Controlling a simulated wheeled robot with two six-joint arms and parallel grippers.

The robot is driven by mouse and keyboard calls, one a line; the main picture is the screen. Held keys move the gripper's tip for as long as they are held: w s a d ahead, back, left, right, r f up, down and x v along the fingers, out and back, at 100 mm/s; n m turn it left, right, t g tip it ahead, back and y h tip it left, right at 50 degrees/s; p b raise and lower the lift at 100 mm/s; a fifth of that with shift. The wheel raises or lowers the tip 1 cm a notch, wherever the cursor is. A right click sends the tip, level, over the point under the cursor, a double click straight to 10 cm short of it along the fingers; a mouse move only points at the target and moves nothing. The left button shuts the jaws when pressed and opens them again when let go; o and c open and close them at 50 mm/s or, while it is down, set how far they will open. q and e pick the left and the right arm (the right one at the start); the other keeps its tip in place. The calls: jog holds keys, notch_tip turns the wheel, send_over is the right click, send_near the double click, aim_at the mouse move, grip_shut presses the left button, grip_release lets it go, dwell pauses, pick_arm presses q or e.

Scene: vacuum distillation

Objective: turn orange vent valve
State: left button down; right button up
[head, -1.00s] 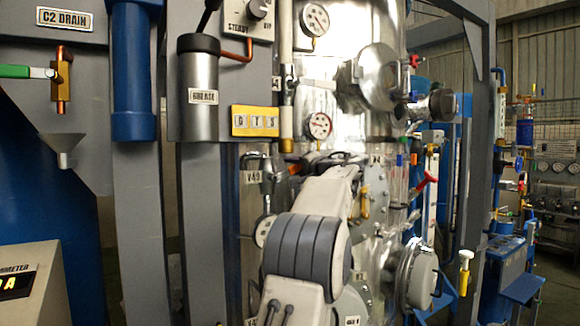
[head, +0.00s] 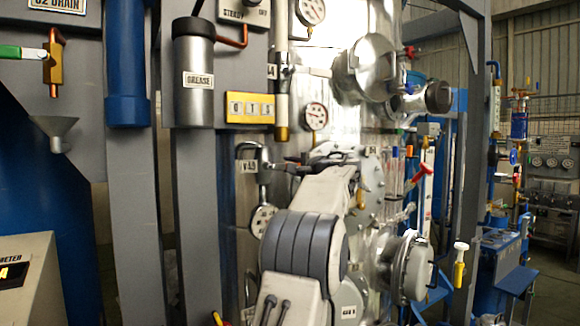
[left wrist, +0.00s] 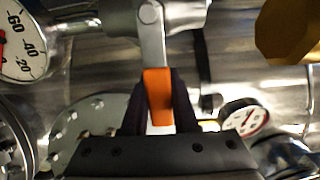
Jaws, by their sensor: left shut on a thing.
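The orange vent valve shows in the left wrist view as a metal lever with an orange grip (left wrist: 158,92), hanging down from a silver valve body (left wrist: 160,16). My left gripper (left wrist: 162,100) is shut on the orange grip, with its dark fingers on either side. In the head view my left gripper (head: 308,160) is at the column front, beside the V49 label (head: 248,166). The handle is hidden there behind my gripper and arm. My right gripper is not in view.
A round gauge (head: 315,116) sits just above my left gripper, and another (head: 263,220) is at its lower left. A flanged port (head: 410,265) is to the right of my arm. Grey posts and a grease cylinder (head: 196,80) stand at left.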

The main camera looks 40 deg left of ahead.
pick_arm(q)
jog(key=shift+f, duration=0.15)
jog(key=c, duration=0.7)
grip_release()
jog(key=b+v, duration=0.5)
jog(key=v, duration=0.5)
jog(key=shift+s+d, duration=0.1)
jog(key=shift+d, duration=0.15)
